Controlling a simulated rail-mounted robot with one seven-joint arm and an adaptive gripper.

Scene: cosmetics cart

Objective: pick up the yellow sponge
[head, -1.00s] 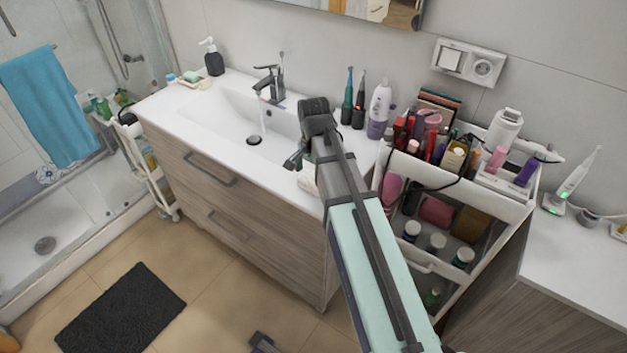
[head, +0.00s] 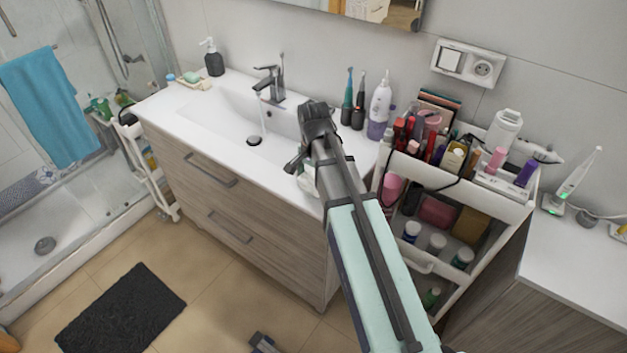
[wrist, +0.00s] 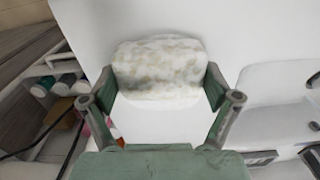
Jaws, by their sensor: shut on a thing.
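A pale off-white, mottled, rounded block (wrist: 158,66) that looks like a sponge sits between the two fingers of my gripper (wrist: 161,84) in the wrist view. Its colour is whitish with faint yellow-brown patches, not clearly yellow. My gripper is shut on it, one finger against each end. In the head view, my gripper (head: 297,169) is over the right front part of the white sink counter, mostly hidden by my arm. A bit of the pale block (head: 309,184) shows below it. I cannot tell whether the block touches the counter.
The sink basin (head: 232,118) and faucet (head: 270,82) are left of my gripper. Toothbrushes (head: 348,97) and a white-purple bottle (head: 380,105) stand behind. A crowded cosmetics cart (head: 470,195) is close on the right. The left counter holds a soap dish (head: 194,84) and dark dispenser (head: 214,62).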

